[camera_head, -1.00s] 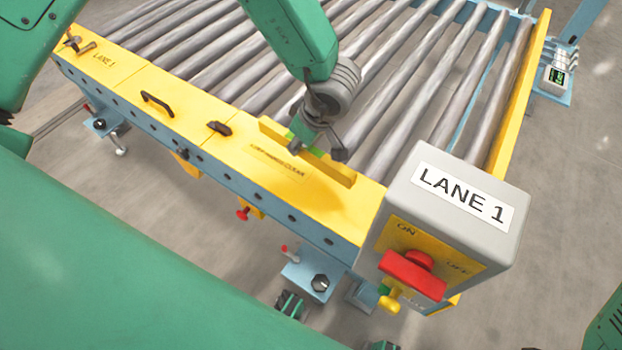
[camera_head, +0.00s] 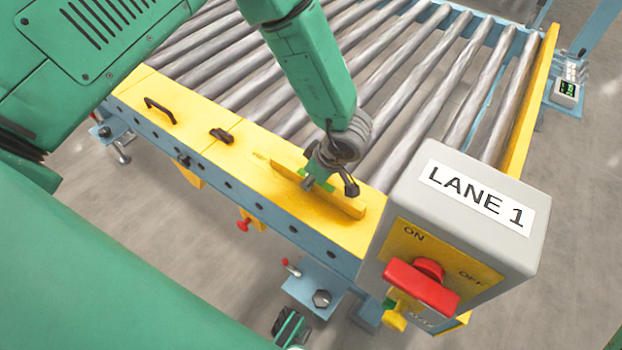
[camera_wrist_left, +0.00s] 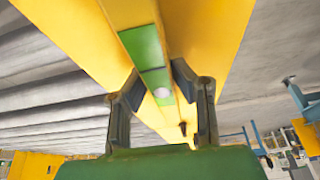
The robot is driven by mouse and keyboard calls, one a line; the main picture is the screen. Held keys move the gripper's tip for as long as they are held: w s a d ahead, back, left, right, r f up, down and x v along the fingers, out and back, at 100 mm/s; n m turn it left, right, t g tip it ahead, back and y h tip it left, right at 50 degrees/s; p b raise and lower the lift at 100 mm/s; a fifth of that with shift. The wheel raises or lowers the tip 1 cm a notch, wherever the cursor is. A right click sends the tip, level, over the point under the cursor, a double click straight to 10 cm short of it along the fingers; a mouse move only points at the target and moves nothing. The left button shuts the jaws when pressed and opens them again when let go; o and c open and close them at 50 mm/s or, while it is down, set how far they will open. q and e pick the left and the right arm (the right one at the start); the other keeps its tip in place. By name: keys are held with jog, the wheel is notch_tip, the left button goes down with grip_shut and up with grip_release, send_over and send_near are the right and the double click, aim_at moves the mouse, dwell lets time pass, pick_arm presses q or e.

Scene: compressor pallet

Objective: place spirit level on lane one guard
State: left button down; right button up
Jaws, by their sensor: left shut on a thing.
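The spirit level (camera_head: 345,205) is a yellow bar with green parts, lying lengthwise along the yellow lane one guard (camera_head: 190,122). My left gripper (camera_head: 318,178) is shut on its middle from above, hiding part of it. In the left wrist view the dark fingers (camera_wrist_left: 163,100) close around the level's green section (camera_wrist_left: 146,48), with the yellow guard behind it. The level is at or very near the guard's top face; I cannot tell whether it touches. My right gripper is not in view.
A grey LANE 1 control box (camera_head: 470,205) with a red switch (camera_head: 422,285) stands just right of the level.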

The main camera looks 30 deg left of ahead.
aim_at(327, 187)
pick_arm(q)
jog(key=shift+d, duration=0.25)
jog(key=c, duration=1.3)
grip_release()
jog(key=shift+c, duration=0.2)
jog(key=shift+a, duration=0.4)
jog(key=p+v, duration=0.3)
jog(key=v, duration=0.9)
jog(key=shift+p, duration=0.3)
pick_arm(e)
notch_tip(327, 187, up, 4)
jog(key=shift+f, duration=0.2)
